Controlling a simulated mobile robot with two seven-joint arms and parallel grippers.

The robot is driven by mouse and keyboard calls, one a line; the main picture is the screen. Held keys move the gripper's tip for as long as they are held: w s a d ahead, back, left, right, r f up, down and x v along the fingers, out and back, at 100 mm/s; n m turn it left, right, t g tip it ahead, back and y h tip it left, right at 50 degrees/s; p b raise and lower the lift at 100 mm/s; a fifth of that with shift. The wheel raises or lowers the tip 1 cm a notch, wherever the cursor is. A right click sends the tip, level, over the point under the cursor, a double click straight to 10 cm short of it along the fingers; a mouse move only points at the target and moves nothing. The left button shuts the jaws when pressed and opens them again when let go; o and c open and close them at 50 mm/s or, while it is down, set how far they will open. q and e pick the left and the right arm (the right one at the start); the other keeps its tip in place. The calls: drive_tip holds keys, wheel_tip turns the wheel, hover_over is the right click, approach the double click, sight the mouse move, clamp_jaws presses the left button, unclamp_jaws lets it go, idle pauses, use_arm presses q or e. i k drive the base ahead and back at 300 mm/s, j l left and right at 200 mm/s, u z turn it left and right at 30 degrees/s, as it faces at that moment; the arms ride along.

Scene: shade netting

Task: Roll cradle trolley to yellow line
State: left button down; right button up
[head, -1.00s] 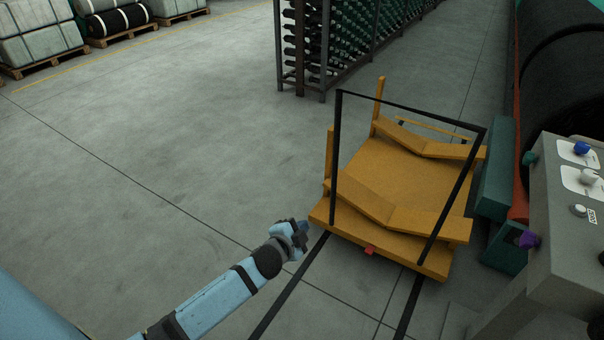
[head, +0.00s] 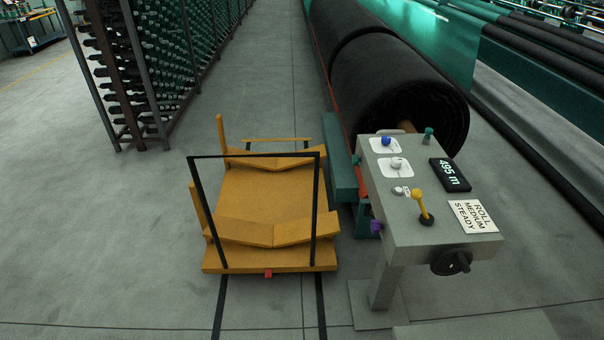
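The orange cradle trolley (head: 262,187) stands on the floor in the middle of the head view. It has two V-shaped cradle supports, short posts on its left side and a black push-handle frame (head: 318,205) at the near end. A small red piece (head: 268,273) sits on its near edge. Two dark lines run on the floor from its near end towards me. A thin yellow line (head: 38,72) shows on the floor at the far upper left. Neither of my grippers is in view.
A grey control console (head: 420,185) with knobs, a yellow lever and a "495 m" display stands close right of the trolley. Behind it lies a large black roll (head: 400,90) on a machine. A bobbin rack (head: 125,80) stands at upper left. The left floor is clear.

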sight(273, 213)
drive_tip(key=i+j, duration=0.35)
drive_tip(key=j, duration=0.15)
drive_tip(key=i+j, duration=0.35)
drive_tip(key=j, duration=0.15)
drive_tip(key=i+j, duration=0.35)
drive_tip(key=j, duration=0.15)
drive_tip(key=i+j, duration=0.35)
drive_tip(key=j, duration=0.2)
drive_tip(key=i+j, duration=0.35)
drive_tip(key=j, duration=0.15)
drive_tip(key=i+j, duration=0.35)
drive_tip(key=j, duration=0.15)
